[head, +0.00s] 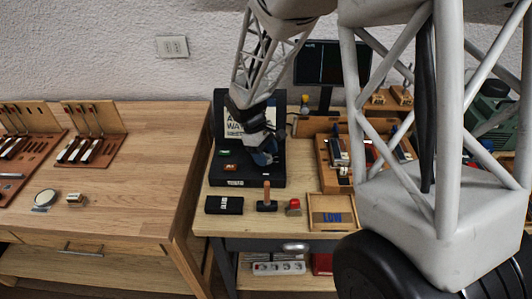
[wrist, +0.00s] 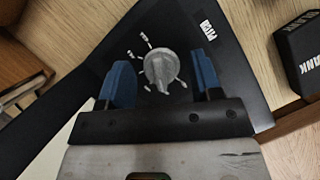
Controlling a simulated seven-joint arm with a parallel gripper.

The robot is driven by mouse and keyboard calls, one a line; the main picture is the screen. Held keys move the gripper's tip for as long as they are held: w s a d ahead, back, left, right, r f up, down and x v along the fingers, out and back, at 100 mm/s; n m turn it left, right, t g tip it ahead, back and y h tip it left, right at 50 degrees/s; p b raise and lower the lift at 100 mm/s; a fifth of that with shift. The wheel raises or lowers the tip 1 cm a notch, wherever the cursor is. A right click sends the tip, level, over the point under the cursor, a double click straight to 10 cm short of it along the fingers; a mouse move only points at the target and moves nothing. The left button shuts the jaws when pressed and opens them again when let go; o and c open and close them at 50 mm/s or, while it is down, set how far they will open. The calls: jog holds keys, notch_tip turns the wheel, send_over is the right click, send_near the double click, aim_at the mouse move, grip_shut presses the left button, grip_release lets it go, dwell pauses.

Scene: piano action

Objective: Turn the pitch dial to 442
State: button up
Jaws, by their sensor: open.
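The pitch dial (wrist: 162,68) is a grey round knob with a raised pointer on a black panel, with small white marks around its left side. The marks are too small to read. In the wrist view my gripper (wrist: 165,80) is open, with one blue finger on each side of the dial and visible gaps between. In the head view my gripper (head: 264,152) is low over the right part of the black device (head: 230,172) and hides the dial there.
A black box (head: 224,205), a wooden-handled tool (head: 267,200) and a red-topped item (head: 293,207) stand in front of the device. A wooden tray marked LOW (head: 331,220) and a wooden organizer are to the right. A monitor (head: 325,64) stands behind.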

jog(key=shift+c, duration=0.4)
jog(key=c, duration=0.8)
jog(key=shift+o, duration=0.2)
jog(key=shift+m, duration=0.5)
jog(key=m+g+y, duration=0.1)
jog(key=m, duration=0.2)
jog(key=shift+w+m, duration=0.1)
jog(key=shift+m, duration=0.2)
jog(key=m+g+y, duration=0.1)
jog(key=m, duration=0.2)
jog(key=shift+d+m+y, duration=0.1)
jog(key=shift+m+y, duration=0.2)
jog(key=m+y, duration=0.1)
jog(key=m, duration=0.2)
jog(key=shift+m, duration=0.3)
jog(key=shift+m+y, duration=0.9)
jog(key=shift+m, duration=1.1)
